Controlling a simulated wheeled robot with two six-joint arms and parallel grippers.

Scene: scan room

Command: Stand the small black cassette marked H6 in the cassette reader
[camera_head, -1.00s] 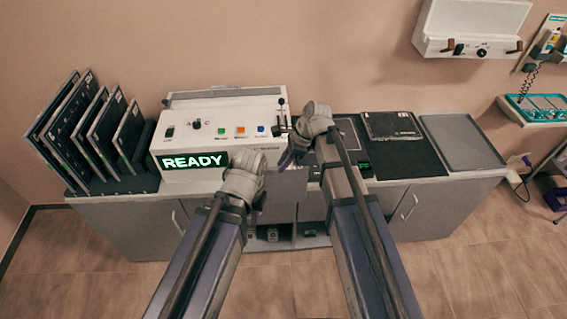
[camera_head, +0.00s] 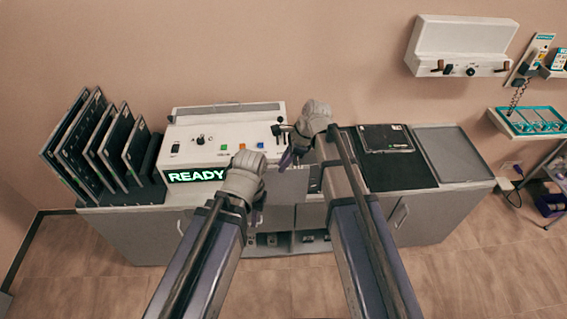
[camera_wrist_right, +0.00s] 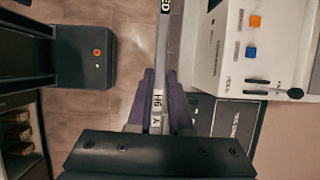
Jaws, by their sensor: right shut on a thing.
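The small black cassette (camera_wrist_right: 158,60) shows edge-on in the right wrist view, with a light edge strip and a label reading H6. My right gripper (camera_wrist_right: 158,105) is shut on it, purple fingers on both sides. In the head view my right gripper (camera_head: 288,158) is just right of the white machine with a READY screen (camera_head: 215,132), apparently the cassette reader; the cassette cannot be made out clearly there. My left gripper (camera_head: 256,212) hangs in front of the machine's lower right; its jaw opening cannot be judged.
A rack (camera_head: 140,193) of several dark cassettes stands left of the machine. A dark mat (camera_head: 400,175) bearing a flat cassette (camera_head: 386,138) and a grey tray (camera_head: 455,155) lie at right. A lever (camera_head: 278,130) stands at the machine's right end. The floor in front is open.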

